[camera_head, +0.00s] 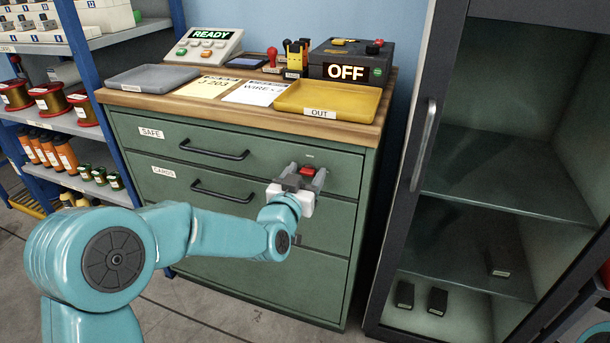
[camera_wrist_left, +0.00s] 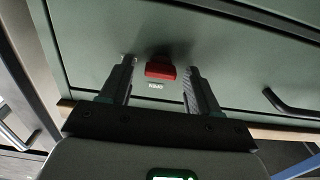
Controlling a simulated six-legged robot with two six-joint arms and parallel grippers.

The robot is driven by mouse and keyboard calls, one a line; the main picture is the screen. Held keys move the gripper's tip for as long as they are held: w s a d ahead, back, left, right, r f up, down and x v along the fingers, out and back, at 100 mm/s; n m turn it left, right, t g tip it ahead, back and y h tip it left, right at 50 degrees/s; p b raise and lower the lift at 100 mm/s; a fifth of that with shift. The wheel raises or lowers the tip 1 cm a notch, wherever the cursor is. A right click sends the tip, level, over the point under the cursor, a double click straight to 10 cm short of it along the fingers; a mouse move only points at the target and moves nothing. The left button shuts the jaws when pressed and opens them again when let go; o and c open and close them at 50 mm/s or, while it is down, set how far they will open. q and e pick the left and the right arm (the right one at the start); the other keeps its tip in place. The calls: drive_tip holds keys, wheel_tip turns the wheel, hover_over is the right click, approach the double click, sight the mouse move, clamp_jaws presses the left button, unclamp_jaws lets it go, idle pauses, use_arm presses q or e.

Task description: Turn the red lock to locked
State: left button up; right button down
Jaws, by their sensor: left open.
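The red lock (camera_head: 308,171) is on the front of the top green drawer, at its right end. In the left wrist view the red lock (camera_wrist_left: 160,70) is a small red bar lying crosswise, with a small label reading OPEN beside it, upside down. My left gripper (camera_head: 306,172) is at the drawer front with its fingers on either side of the lock. In the left wrist view the fingers of my left gripper (camera_wrist_left: 160,72) are apart, with a gap between each finger and the lock. My right gripper is not in view.
The drawer labelled SAFE has a black handle (camera_head: 214,151) left of the lock. A yellow OUT tray (camera_head: 338,113) and a box reading OFF (camera_head: 349,66) stand on the bench top. A cabinet with a grey handle (camera_head: 423,145) stands close on the right.

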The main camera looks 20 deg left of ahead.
use_arm(q)
clamp_jaws()
drive_tip(key=shift+f+n+b, duration=0.2)
drive_tip(key=shift+n+b, duration=0.1)
drive_tip(key=shift+b, duration=0.4)
drive_tip(key=shift+n, duration=0.3)
drive_tip(key=shift+r, duration=0.2)
unclamp_jaws()
drive_tip(key=s, duration=1.6)
drive_tip(key=shift+s+a+p, duration=0.2)
drive_tip(key=shift+a+p, duration=0.1)
drive_tip(key=shift+p, duration=0.1)
